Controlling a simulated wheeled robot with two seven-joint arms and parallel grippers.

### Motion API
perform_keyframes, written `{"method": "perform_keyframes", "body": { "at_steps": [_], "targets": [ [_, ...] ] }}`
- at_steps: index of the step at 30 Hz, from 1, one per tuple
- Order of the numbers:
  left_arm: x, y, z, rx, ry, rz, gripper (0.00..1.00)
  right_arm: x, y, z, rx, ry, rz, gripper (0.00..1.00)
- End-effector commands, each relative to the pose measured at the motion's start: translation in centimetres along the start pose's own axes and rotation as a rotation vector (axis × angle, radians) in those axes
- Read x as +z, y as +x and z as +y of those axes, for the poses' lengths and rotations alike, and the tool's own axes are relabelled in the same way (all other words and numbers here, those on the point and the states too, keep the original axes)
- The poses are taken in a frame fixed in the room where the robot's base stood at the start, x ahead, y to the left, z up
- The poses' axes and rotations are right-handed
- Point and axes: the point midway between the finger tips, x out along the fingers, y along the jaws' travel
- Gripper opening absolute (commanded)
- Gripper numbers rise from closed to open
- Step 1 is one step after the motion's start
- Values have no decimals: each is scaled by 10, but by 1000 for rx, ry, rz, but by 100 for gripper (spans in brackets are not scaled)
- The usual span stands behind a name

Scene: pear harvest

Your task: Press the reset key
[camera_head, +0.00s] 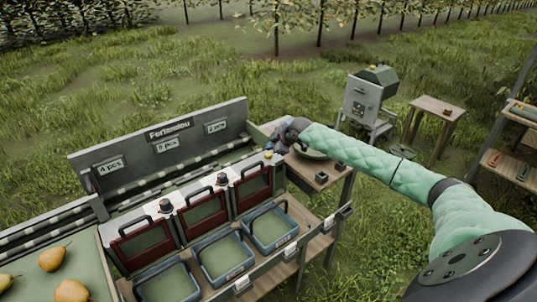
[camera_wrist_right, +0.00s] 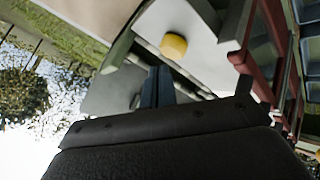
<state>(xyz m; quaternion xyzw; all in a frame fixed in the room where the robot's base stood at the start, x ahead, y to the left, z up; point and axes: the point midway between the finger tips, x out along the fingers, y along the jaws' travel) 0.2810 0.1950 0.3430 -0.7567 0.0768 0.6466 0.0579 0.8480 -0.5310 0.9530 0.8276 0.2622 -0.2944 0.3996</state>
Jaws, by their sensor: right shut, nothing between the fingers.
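A yellow round button (camera_head: 268,154) sits on the pale housing top by the right-hand gate of the sorting machine. I take it for the reset key, but no label shows. It also shows in the right wrist view (camera_wrist_right: 173,46), just beyond my fingertips. My right gripper (camera_head: 279,143) is at the machine's right end, close to the button. In the right wrist view its fingers (camera_wrist_right: 157,84) are shut and empty, pointing toward the button with a small gap in the picture; I cannot tell the depth. My left gripper is not in view.
The machine has a grey back panel (camera_head: 165,137) with signs, red-framed gates with dark handles, and blue crates (camera_head: 222,257) in front. Pears (camera_head: 53,258) lie at the left. Grass lies beyond.

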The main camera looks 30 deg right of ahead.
Motion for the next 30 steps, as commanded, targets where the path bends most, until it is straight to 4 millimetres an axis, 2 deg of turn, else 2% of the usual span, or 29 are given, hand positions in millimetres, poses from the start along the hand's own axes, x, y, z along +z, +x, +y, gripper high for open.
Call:
{"method": "perform_keyframes", "body": {
  "at_steps": [30],
  "targets": [
    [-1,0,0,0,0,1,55,4,5,-4,-1,0,-1,0]
  ]
}}
